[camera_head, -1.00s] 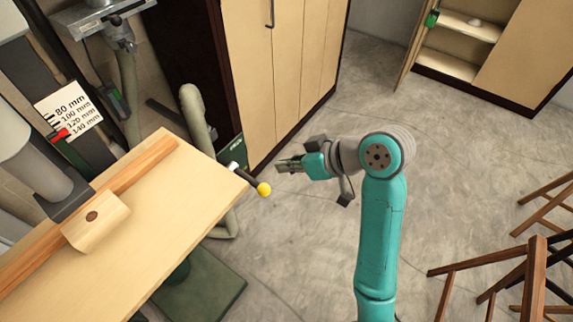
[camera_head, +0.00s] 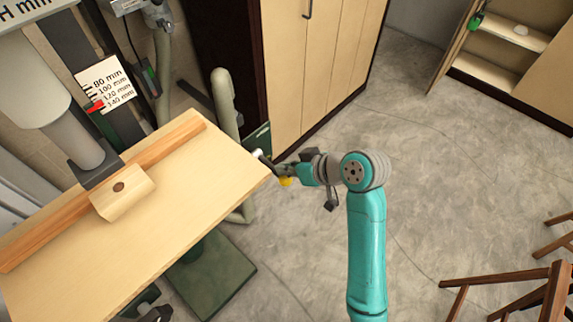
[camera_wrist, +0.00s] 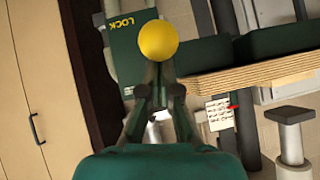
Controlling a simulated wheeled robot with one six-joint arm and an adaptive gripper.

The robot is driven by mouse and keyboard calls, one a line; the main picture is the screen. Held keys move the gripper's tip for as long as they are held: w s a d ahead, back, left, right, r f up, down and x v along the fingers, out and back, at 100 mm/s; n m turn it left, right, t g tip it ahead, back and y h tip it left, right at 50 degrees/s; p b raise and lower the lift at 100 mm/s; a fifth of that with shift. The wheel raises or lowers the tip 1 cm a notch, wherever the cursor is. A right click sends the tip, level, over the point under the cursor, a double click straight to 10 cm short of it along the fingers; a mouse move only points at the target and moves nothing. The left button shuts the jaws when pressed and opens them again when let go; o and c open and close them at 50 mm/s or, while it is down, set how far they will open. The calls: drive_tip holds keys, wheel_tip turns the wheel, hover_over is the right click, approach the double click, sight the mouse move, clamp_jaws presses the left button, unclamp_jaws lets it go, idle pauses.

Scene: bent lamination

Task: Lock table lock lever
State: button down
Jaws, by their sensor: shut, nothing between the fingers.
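The lock lever (camera_head: 264,160) sticks out at the table's right corner in the head view, with a yellow ball knob (camera_head: 285,182) at its end. In the wrist view the yellow knob (camera_wrist: 158,40) is large, just past my fingertips, beside a green plate marked LOCK (camera_wrist: 122,45). My gripper (camera_head: 292,171) is shut and empty, right at the lever's knob end. The gripper (camera_wrist: 157,82) also shows in the wrist view, its fingers together below the knob. I cannot tell whether they touch it. The lever's rod is mostly hidden in the wrist view.
The wooden table (camera_head: 165,215) carries a fence bar (camera_head: 110,190) and a wooden block (camera_head: 123,192). A tall cabinet (camera_head: 300,60) stands behind the lever. Wooden chairs or stools (camera_head: 540,285) are at lower right. The floor between is clear.

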sight(287, 177)
drive_tip(key=shift+f, duration=0.15)
drive_tip(key=shift+s+d+f+t+y, duration=0.1)
drive_tip(key=shift+f+t+y, duration=0.2)
drive_tip(key=shift+f, duration=0.1)
drive_tip(key=shift+s+d+f+t+y, duration=0.1)
drive_tip(key=shift+f+t+y, duration=0.1)
drive_tip(key=shift+f+y, duration=0.15)
drive_tip(key=shift+f+t+y, duration=0.6)
drive_tip(key=shift+f+y, duration=0.15)
drive_tip(key=shift+f, duration=0.05)
drive_tip(key=f+y, duration=0.1)
drive_tip(key=f+t+y, duration=0.1)
drive_tip(key=f+y, duration=0.1)
drive_tip(key=shift+w+a+f+n+t, duration=0.1)
drive_tip(key=shift+w+a+n+t, duration=0.2)
drive_tip(key=shift+a+t, duration=0.1)
drive_tip(key=shift+w+a+f, duration=0.15)
drive_tip(key=shift+a+f, duration=0.05)
drive_tip(key=shift+f, duration=0.25)
drive_tip(key=shift+w+a+f, duration=0.15)
drive_tip(key=shift+f, duration=0.55)
